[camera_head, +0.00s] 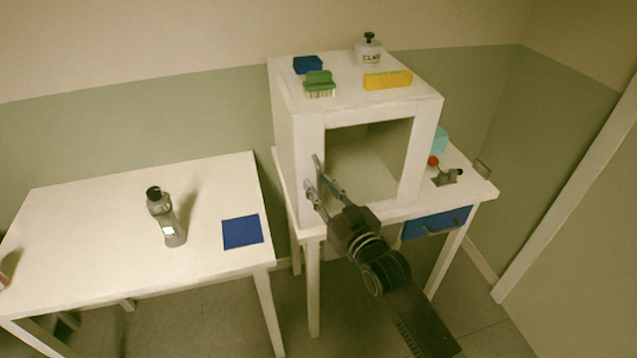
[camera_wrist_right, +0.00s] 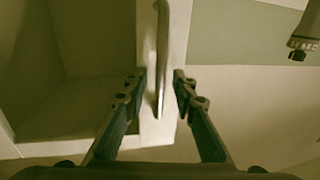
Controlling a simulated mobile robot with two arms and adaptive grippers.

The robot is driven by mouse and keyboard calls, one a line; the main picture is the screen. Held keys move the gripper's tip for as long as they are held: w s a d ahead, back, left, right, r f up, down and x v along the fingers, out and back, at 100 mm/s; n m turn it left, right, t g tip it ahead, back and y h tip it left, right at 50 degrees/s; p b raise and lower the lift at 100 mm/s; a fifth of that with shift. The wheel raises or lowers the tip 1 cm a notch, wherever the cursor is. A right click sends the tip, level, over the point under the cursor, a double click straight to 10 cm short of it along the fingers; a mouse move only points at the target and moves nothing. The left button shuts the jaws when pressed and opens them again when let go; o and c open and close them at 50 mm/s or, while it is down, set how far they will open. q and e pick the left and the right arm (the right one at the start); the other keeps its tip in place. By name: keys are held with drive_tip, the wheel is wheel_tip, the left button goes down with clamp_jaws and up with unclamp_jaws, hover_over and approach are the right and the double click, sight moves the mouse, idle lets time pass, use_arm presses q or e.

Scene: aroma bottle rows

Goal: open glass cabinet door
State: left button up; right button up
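The white cabinet (camera_head: 294,150) stands on a white desk. Its front has a white frame around a clear pane or opening, and the inside looks empty. The door looks flush with the cabinet. A thin upright metal handle (camera_head: 318,166) is on the left side of the front; it also shows in the right wrist view (camera_wrist_right: 163,50). My right gripper (camera_head: 317,182) is at the handle. In the right wrist view my right gripper (camera_wrist_right: 160,90) is open, with one finger on each side of the handle's lower part and gaps between. My left gripper is not in view.
On the cabinet top are a blue block (camera_head: 307,64), a green brush (camera_head: 319,83), a yellow block (camera_head: 387,79) and a jar (camera_head: 368,50). A table at left holds a grey device (camera_head: 166,218) and a blue mat (camera_head: 242,232). The desk has a blue drawer (camera_head: 436,222).

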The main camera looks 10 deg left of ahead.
drive_tip(key=shift+w+a, duration=0.25)
drive_tip(key=shift+w, duration=0.1)
clamp_jaws()
